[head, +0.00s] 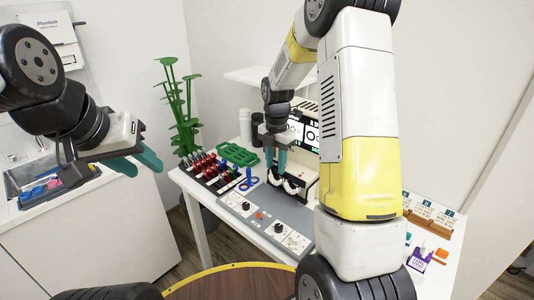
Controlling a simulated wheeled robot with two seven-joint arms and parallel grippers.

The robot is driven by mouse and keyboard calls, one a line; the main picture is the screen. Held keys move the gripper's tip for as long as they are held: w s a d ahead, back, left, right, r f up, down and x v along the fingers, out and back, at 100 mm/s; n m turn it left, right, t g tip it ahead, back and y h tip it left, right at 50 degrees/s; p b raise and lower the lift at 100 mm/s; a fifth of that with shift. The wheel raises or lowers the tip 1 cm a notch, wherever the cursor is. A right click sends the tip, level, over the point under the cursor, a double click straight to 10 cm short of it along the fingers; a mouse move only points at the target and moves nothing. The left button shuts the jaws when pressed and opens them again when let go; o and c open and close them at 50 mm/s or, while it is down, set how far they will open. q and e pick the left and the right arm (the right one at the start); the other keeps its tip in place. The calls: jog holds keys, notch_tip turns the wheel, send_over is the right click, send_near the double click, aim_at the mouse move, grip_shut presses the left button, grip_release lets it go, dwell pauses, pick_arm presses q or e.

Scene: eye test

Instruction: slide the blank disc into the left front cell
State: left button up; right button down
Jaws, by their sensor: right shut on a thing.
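My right gripper (275,158) points down over the table, just at a white curved frame (292,187) that looks like a trial frame. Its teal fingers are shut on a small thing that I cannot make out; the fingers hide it. The cells of the frame are too small and partly covered, so I cannot tell the left front cell or its contents. I cannot pick out the blank disc elsewhere. A lens tray (232,186) with red and black handled pieces lies left of this gripper. My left gripper (138,163) is open and empty, away at the left.
A grey panel with knobs (262,221) lies in front of the frame. A lit screen with ring signs (311,133) stands behind. A green rack (238,154) and a blue tool (249,181) lie nearby. A card rack (432,213) stands at right. My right arm hides the table's middle.

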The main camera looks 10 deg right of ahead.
jog(key=shift+f, duration=0.25)
dwell(0.5)
jog(key=shift+f, duration=1.15)
jog(key=c, duration=0.9)
grip_release()
notch_tip(320, 180, up, 7)
jog(key=shift+r, duration=0.4)
